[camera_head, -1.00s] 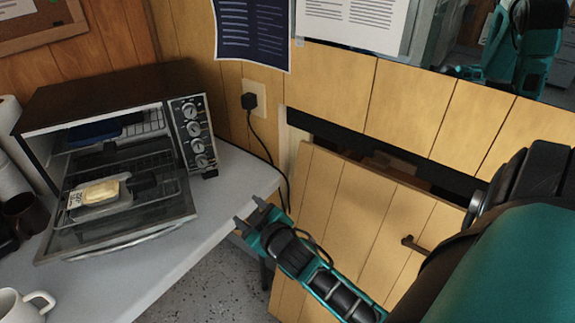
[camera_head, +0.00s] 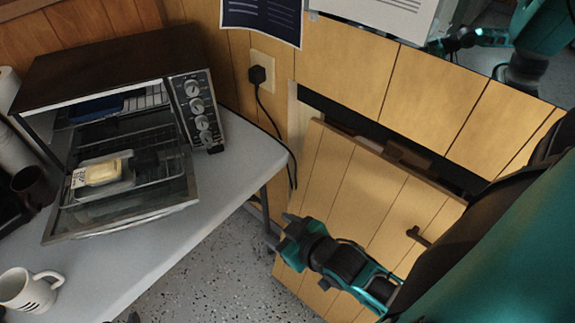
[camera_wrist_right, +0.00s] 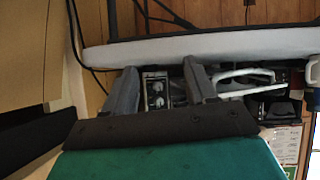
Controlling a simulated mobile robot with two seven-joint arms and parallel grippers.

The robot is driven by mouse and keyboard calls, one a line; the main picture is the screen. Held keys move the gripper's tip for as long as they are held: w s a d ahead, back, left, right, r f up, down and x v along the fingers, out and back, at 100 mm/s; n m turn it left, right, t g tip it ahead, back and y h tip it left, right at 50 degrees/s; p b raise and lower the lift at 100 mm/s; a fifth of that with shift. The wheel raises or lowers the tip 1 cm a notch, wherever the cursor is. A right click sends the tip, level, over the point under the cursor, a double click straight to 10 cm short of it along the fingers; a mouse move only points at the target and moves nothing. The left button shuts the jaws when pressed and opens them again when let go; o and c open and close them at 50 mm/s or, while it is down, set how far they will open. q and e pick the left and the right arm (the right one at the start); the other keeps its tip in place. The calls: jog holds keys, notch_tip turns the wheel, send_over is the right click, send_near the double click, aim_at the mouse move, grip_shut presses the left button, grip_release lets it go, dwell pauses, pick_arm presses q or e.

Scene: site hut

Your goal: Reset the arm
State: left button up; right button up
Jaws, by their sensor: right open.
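My right gripper (camera_head: 279,231) is open and empty, in front of the wooden door panel and just right of the table's corner. In the right wrist view its two fingers (camera_wrist_right: 160,78) stand apart with nothing held between them. My left gripper does not show. The toaster oven (camera_head: 110,75) stands on the grey-white table with its glass door (camera_head: 125,212) folded down. A food pack with a yellow top (camera_head: 103,172) lies on the open oven's rack or door; which one I cannot tell.
The table (camera_head: 215,215) ends left of my right gripper. A striped white mug (camera_head: 28,290) stands near its front, with a dark cup (camera_head: 33,187) behind. A black cord (camera_head: 270,112) hangs from the wall outlet. The wooden door panel (camera_head: 350,190) has a dark handle (camera_head: 418,236).

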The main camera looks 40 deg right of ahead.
jog(key=shift+s, duration=0.3)
jog(key=shift+a, duration=0.1)
